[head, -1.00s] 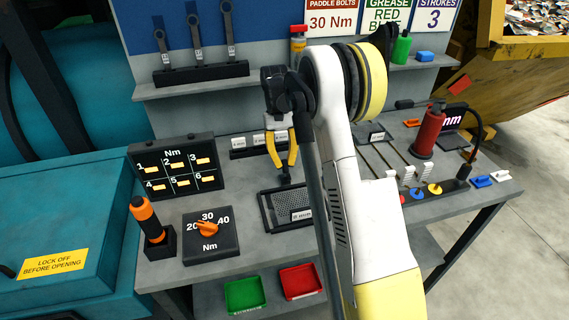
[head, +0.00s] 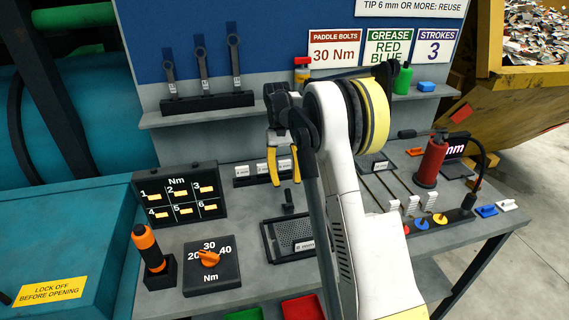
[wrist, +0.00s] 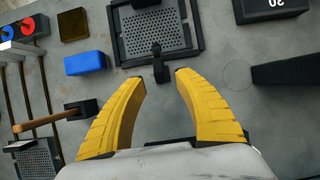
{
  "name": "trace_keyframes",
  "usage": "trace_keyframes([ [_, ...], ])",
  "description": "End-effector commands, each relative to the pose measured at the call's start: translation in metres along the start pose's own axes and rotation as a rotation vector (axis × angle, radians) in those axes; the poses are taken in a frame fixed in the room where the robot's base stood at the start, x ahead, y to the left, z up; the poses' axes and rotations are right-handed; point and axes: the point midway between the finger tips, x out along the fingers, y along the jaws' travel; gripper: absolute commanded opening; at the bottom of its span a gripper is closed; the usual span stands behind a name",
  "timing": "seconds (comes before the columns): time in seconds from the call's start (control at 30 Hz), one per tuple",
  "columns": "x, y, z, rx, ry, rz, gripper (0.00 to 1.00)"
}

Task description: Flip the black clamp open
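The black clamp (head: 289,201) stands upright at the back edge of a black-framed tray with a perforated grey plate (head: 292,238). In the wrist view the clamp (wrist: 160,66) shows just beyond the gap between my fingertips. It looks closed over the tray's edge, but its exact position is hard to tell. My gripper (head: 286,181) has yellow fingers and hangs above the clamp, pointing down. The fingers are spread apart with nothing between them, as the wrist view (wrist: 159,76) shows. They appear clear of the clamp.
A torque dial (head: 210,265) and an orange-black tool (head: 147,248) stand left of the tray. A number panel (head: 179,191) is behind them. A red cylinder (head: 430,163) and levers are at right. In the wrist view a blue block (wrist: 86,63) lies left of the clamp.

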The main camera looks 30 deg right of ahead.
Motion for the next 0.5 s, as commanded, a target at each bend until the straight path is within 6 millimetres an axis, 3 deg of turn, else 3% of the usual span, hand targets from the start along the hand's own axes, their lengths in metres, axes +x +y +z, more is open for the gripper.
trace_keyframes([
  [0.2,-0.049,0.000,0.000,0.000,0.000,0.000,0.38],
  [0.33,-0.069,0.000,0.000,0.000,0.000,0.000,0.38],
  [0.5,-0.080,0.000,0.000,0.000,0.000,0.000,0.38],
])
